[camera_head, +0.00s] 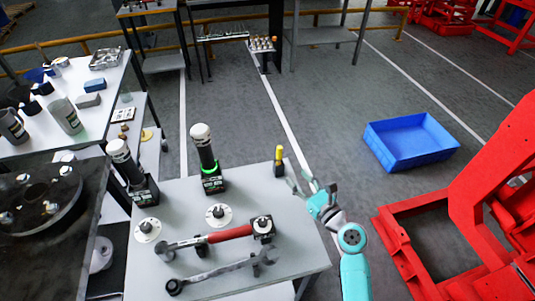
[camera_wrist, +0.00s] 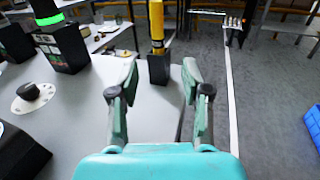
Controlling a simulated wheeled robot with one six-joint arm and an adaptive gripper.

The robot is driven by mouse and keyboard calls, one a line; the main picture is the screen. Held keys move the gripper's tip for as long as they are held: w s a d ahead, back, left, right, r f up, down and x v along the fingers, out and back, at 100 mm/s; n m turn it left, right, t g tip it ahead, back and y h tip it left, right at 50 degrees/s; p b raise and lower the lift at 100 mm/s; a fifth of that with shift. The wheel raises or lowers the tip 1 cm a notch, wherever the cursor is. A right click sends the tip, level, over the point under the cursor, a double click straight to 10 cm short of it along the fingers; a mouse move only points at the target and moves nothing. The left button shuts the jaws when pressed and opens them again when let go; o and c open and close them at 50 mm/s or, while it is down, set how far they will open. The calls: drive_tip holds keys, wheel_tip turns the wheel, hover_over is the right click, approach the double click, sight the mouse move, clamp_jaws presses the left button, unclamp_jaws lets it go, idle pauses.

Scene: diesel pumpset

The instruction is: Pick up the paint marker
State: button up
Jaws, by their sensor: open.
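The paint marker (camera_head: 279,155) is yellow and stands upright in a small black holder (camera_head: 279,170) near the far right edge of the grey table. In the wrist view the yellow marker (camera_wrist: 156,22) rises out of the black holder (camera_wrist: 159,68), straight ahead of the jaws. Its top is cut off by the picture edge. My gripper (camera_head: 307,185) is at the table's right edge, a little nearer than the marker. In the wrist view my gripper (camera_wrist: 158,82) is open and empty, its fingers apart from the holder and marker.
The grey table (camera_head: 180,205) also bears two dark cylinders with white tops (camera_head: 203,145), white discs (camera_head: 218,215), a red-handled hammer (camera_head: 215,237) and a wrench (camera_head: 220,270). A blue crate (camera_head: 410,142) and red frame (camera_head: 480,200) are to the right. Open floor lies behind the table.

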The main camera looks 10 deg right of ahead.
sight(281, 160)
drive_tip(key=x, duration=0.4)
drive_tip(key=shift+w+a, duration=0.15)
drive_tip(key=shift+w, duration=0.2)
drive_tip(key=shift+x, duration=3.05)
drive_tip(key=shift+s+a+f, duration=0.1)
drive_tip(key=shift+f, duration=0.1)
clamp_jaws()
